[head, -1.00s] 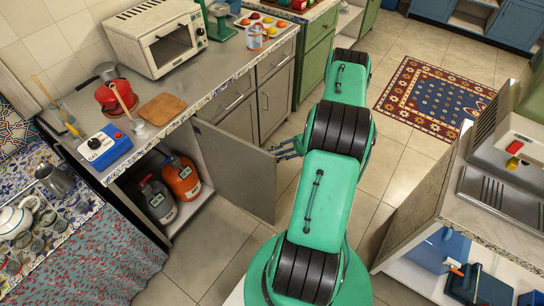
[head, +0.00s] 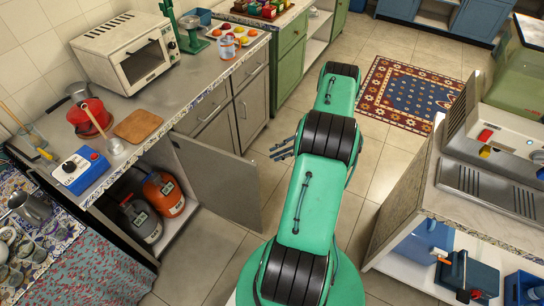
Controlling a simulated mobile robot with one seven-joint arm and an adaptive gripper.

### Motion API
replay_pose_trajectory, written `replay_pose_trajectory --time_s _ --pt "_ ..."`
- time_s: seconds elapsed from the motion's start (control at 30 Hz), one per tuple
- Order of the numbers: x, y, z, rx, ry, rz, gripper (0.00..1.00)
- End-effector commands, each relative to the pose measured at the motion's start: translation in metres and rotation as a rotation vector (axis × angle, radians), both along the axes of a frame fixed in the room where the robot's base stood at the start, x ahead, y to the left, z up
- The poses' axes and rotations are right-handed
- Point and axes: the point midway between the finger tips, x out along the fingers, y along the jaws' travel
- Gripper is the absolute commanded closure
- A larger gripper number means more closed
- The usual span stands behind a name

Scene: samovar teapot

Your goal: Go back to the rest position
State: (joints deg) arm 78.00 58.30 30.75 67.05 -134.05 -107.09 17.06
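My gripper (head: 283,149) shows in the head view just left of my green arm, near the middle of the picture. Its dark fingers stick out to the left over the floor, to the right of the open cabinet door (head: 222,187). The fingers look spread apart with nothing between them. The rest of the gripper is hidden behind my arm.
The cabinet under the counter stands open, with an orange gas bottle (head: 165,195) and a grey one (head: 140,221) inside. A red pot (head: 90,118), a blue GAS box (head: 80,170) and an oven (head: 130,52) stand on the counter. A patterned rug (head: 410,94) lies on clear floor.

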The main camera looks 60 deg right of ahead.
Motion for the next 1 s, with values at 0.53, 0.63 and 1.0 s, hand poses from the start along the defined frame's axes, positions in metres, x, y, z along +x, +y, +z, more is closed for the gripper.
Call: replay_pose_trajectory --time_s 0.53,0.63,1.0 --pt "-0.001 -0.001 0.000 0.001 0.001 0.001 0.69" --pt "-0.001 -0.001 0.000 0.001 0.001 0.000 0.69" --pt "0.030 -0.006 0.014 -0.066 -0.001 -0.029 0.69"
